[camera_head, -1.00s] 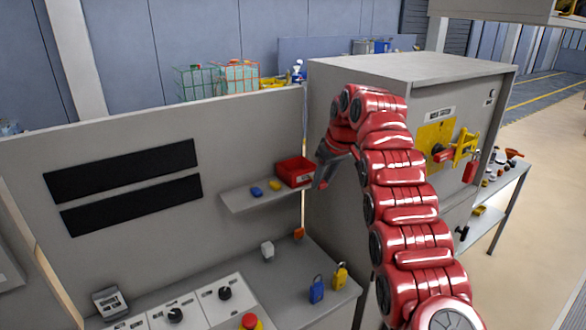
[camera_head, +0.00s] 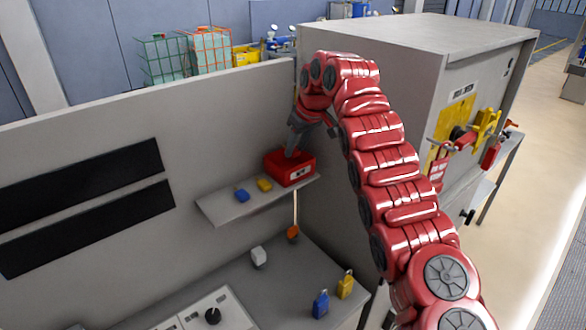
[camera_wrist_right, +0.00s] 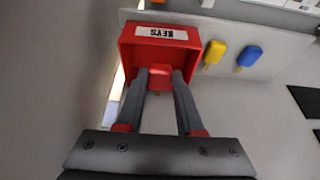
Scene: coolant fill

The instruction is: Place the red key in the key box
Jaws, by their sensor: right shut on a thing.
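The key box (camera_head: 291,169) is a small red open bin on the right end of the wall shelf; in the wrist view the box (camera_wrist_right: 185,43) carries a label reading KEYS. My right gripper (camera_head: 290,153) reaches down into the box from above. In the wrist view my right gripper (camera_wrist_right: 160,73) is shut on the red key (camera_wrist_right: 160,71), with its fingertips inside the box opening. My left gripper is not in view.
A blue key (camera_head: 241,195) and a yellow key (camera_head: 264,185) lie on the shelf (camera_head: 226,210) left of the box. A cabinet (camera_head: 400,100) stands close on the right. Blue and yellow padlocks (camera_head: 320,304) stand on the bench below.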

